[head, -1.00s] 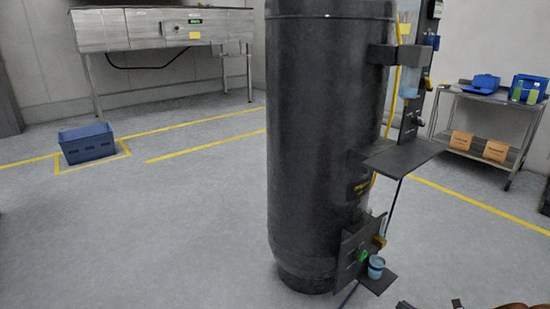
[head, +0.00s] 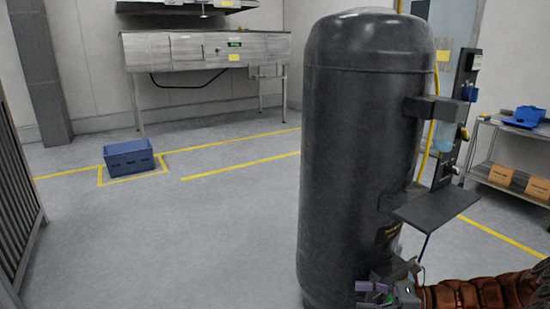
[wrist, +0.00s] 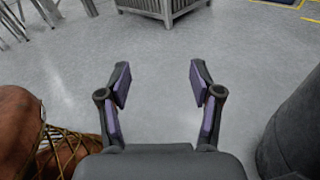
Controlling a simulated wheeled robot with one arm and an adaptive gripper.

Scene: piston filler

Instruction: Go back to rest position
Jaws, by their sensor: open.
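My gripper (wrist: 160,88) is open and empty in the wrist view, its two purple-padded fingers spread over bare grey floor. In the head view my gripper (head: 378,290) shows low at the right, in front of the lower part of the tall dark cylindrical tank (head: 350,150). My brown-sleeved arm reaches in from the lower right corner. The tank also shows at the right edge of the wrist view (wrist: 295,130). The lower part of the tank's fittings is hidden behind my arm.
A dark shelf plate (head: 436,207) juts from the tank's right side. A cart (head: 510,152) stands at right. A slatted barrier (head: 18,190) is at the left edge. The floor between is clear.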

